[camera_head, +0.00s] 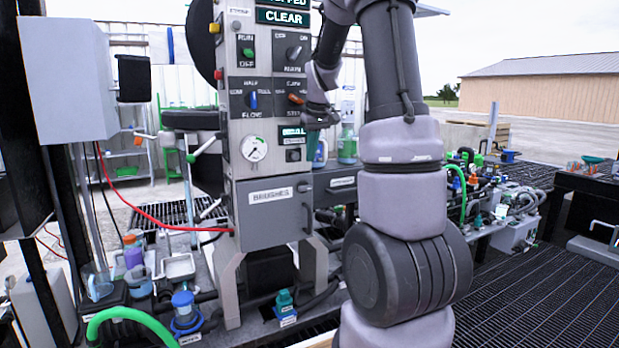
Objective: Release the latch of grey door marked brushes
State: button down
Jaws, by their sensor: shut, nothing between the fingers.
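The grey door marked BRUSHES (256,222) is at the bottom of the control cabinet, left of the middle of the view. It looks shut, and its white label (271,195) is readable. A small dark latch-like part (306,187) shows at its right edge; its exact state is too small to tell. My gripper (321,122) is shut and empty, above and to the right of the door, in front of the cabinet's right side. It is apart from the door.
The control panel (268,128) above the door carries knobs, a gauge and small displays. A second grey labelled drawer or door (338,184) sits to the right, partly behind my arm. A red hose (150,215) and a green-handled lever (205,147) stand left of the cabinet.

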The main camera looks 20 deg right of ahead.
aim_at(308, 186)
jog(key=x, duration=0.5)
jog(key=s+x, duration=0.1)
jog(key=x, duration=0.1)
jog(key=shift+f, duration=0.5)
